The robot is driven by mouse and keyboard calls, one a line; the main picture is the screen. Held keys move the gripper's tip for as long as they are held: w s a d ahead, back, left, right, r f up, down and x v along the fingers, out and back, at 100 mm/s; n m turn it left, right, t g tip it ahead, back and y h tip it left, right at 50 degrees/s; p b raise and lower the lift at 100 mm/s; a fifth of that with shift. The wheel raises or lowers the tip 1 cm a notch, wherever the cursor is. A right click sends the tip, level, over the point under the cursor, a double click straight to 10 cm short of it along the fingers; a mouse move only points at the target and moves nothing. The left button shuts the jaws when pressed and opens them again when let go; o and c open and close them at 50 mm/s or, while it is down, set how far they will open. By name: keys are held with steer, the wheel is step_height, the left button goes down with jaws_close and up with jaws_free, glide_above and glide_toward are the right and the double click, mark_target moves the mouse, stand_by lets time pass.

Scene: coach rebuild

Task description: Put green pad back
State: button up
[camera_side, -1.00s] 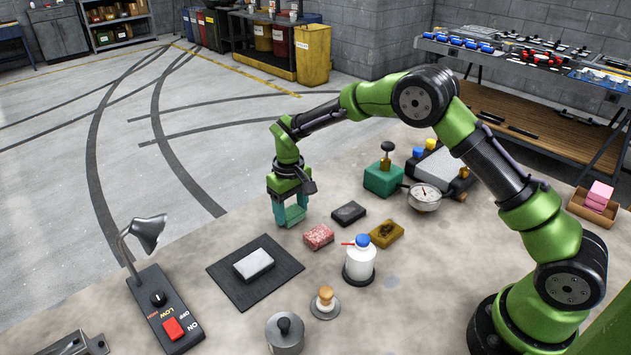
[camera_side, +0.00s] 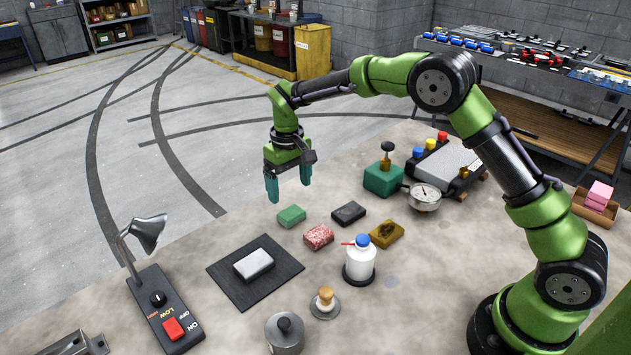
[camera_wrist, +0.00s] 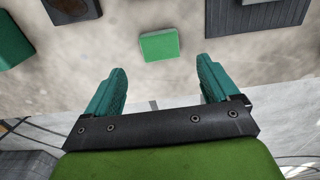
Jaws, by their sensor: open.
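The green pad (camera_side: 291,216) lies flat on the table, at the far end of a loose group of pads. It also shows in the wrist view (camera_wrist: 160,45), ahead of and between my fingers. My gripper (camera_side: 288,190) is open and empty, above the table and the green pad, with its fingers pointing down. In the wrist view my gripper (camera_wrist: 163,90) has its two teal fingers wide apart, with nothing between them.
Near the green pad lie a red speckled pad (camera_side: 318,237), a black pad (camera_side: 348,213) and a brown-stained yellow pad (camera_side: 386,234). A light grey pad (camera_side: 253,264) lies on a dark mat (camera_side: 226,281).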

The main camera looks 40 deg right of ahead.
steer(key=s+d+r+m+t+y, duration=0.1)
steer(key=s+r+t, duration=0.1)
steer(key=s+r, duration=0.6)
steer(key=s+d+r+m+t, duration=0.15)
steer(key=s+r, duration=0.35)
steer(key=r, duration=0.5)
steer(key=s+d+f+m+t+y, duration=0.1)
steer(key=s+f+t, duration=0.1)
steer(key=s, duration=1.4)
steer(key=shift+t, duration=0.85)
